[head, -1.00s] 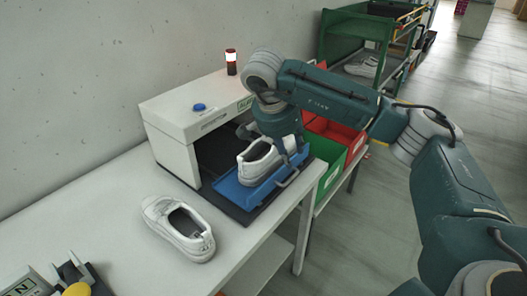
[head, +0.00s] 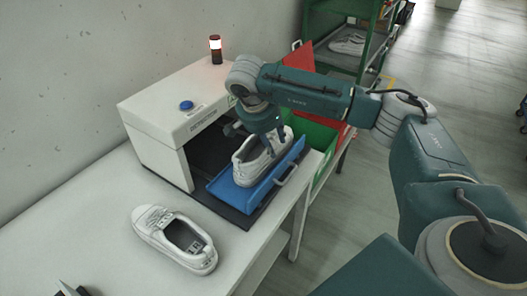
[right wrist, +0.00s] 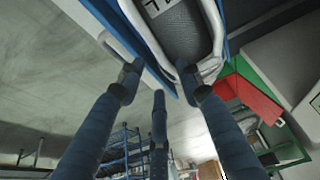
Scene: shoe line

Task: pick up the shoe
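A white shoe (head: 252,165) sits on the blue tray (head: 272,187), which sticks out of the white box's opening. A second white shoe (head: 174,239) lies on the white table to the left. My right gripper (head: 274,146) is over the tray shoe, close to its opening. In the right wrist view its fingers (right wrist: 158,88) are spread apart around the rear edge of the shoe (right wrist: 182,28). Whether they touch the shoe I cannot tell. My left gripper is not in view.
Green and red bins (head: 318,138) stand just right of the tray. A green rack (head: 345,40) with shoes is at the back.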

